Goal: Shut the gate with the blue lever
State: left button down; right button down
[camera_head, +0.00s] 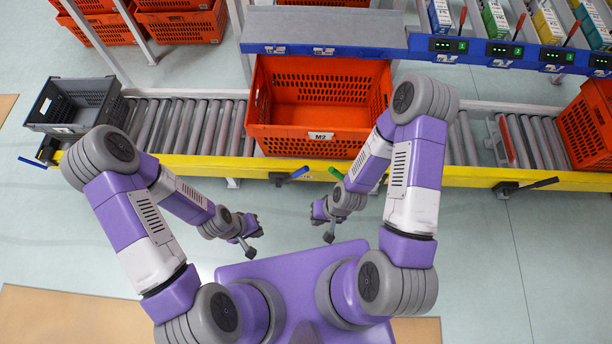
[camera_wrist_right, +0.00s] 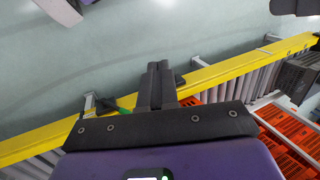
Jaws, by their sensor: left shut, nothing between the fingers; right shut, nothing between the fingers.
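A lever with a blue handle (camera_head: 299,172) sticks out from the front of the yellow conveyor rail, below the middle orange tote. Another lever with a blue end (camera_head: 32,162) sticks out at the rail's left end. A grey plate with a red bar (camera_head: 506,141), perhaps a gate, stands across the rollers at the right; I cannot tell which lever belongs to it. My left gripper (camera_head: 248,247) is shut and empty, in front of the rail, below and left of the middle blue handle. My right gripper (camera_head: 329,234) is shut and empty, below the green lever; its closed fingers show in the right wrist view (camera_wrist_right: 156,86).
A green-handled lever (camera_head: 336,173) is close right of the middle blue one; a black lever (camera_head: 540,184) is further right. The orange tote (camera_head: 320,135) and a grey crate (camera_head: 62,128) sit on the rollers. A blue-edged shelf (camera_head: 330,48) is behind. Floor before the rail is clear.

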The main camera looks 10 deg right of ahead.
jog(key=w+d+f+m+t+b, duration=0.3)
jog(key=w+f+m+t+b, duration=0.15)
jog(key=w+f, duration=0.6)
jog(key=w+d+f+m+t+b, duration=0.35)
jog(key=w+f+t+b, duration=0.2)
jog(key=w+f, duration=0.45)
jog(key=s+d+f+m+t+y+b, duration=0.1)
jog(key=s+d+f+m+t+b, duration=0.1)
jog(key=f+m+t+b, duration=0.2)
jog(key=s+d+f+m+t+y+b, duration=0.1)
jog(key=s+d+f+m+t+b, duration=0.2)
jog(key=f+m+t+b, duration=0.1)
notch_tip(320, 180, down, 3)
jog(key=shift+d+r+t, duration=0.15)
jog(key=shift+t, duration=0.35)
jog(key=shift+w, duration=0.1)
